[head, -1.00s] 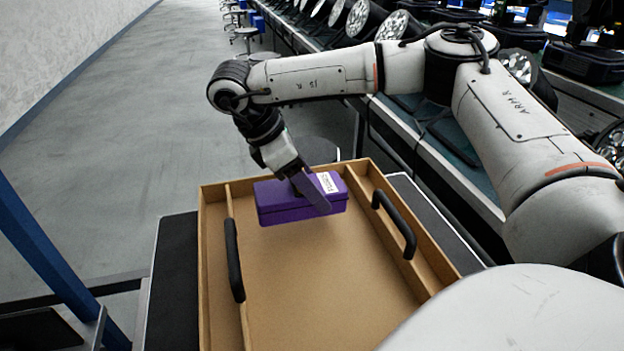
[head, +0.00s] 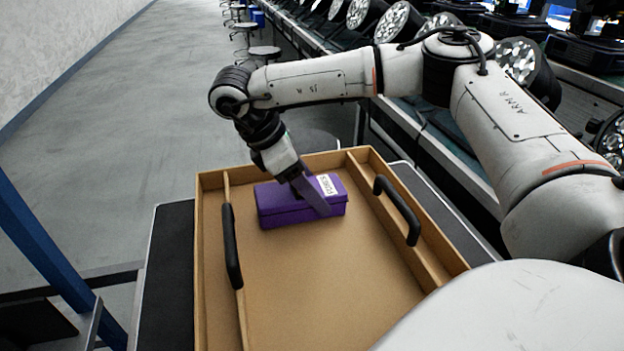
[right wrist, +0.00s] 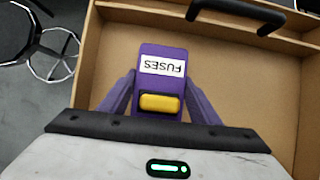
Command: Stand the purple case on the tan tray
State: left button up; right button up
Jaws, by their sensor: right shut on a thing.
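The purple case (head: 275,205) has a white "FUSES" label and is over the far part of the tan tray (head: 310,300), inside its walls. It looks level, lid up; I cannot tell whether its underside touches the tray floor. My right gripper (head: 314,196) is shut on the case from above, one finger down its near side. In the right wrist view the fingers flank the case (right wrist: 161,52), whose label and yellow handle (right wrist: 160,103) face the camera. My left gripper is out of view.
The tray has two black handles, left (head: 232,245) and right (head: 398,210), on inner dividers. It rests on a dark-topped surface (head: 170,270). A bench with several lamps (head: 395,20) runs along the right. The near tray floor is clear.

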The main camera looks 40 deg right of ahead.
jog(key=shift+f, duration=0.2)
jog(key=o, duration=1.8)
